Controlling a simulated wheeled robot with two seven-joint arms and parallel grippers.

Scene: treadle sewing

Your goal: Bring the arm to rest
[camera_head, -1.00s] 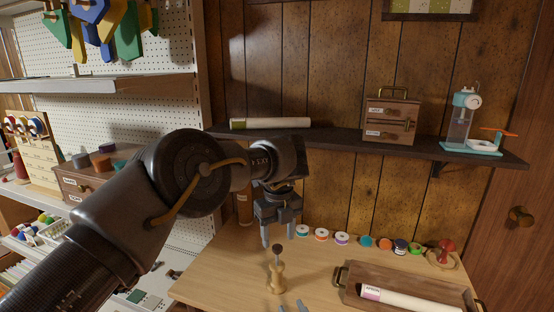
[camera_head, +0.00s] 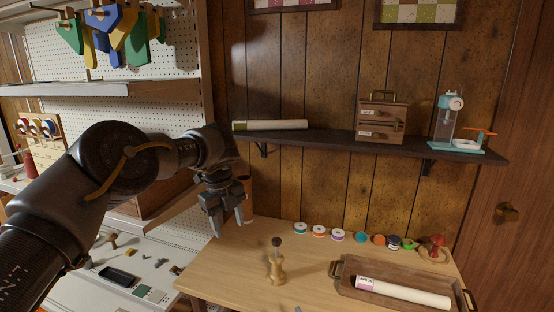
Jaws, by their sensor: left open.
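My left arm comes in from the left across the front of the shelving. Its gripper (camera_head: 229,222) points down above the left back part of the wooden table (camera_head: 235,265), open, with nothing between its fingers. A brown cylinder (camera_head: 247,198) stands just behind it, partly hidden. A small brass stand with a dark round knob (camera_head: 276,262) stands upright on the table, to the right of and nearer than the gripper, apart from it. My right gripper does not show.
A wooden tray (camera_head: 340,284) holding a white roll (camera_head: 403,293) lies at the right. Several thread spools (camera_head: 338,236) line the table's back edge. A dark wall shelf (camera_head: 330,143) carries a roll, a wooden drawer box (camera_head: 381,120) and a teal device (camera_head: 446,125). Pegboard shelving stands left.

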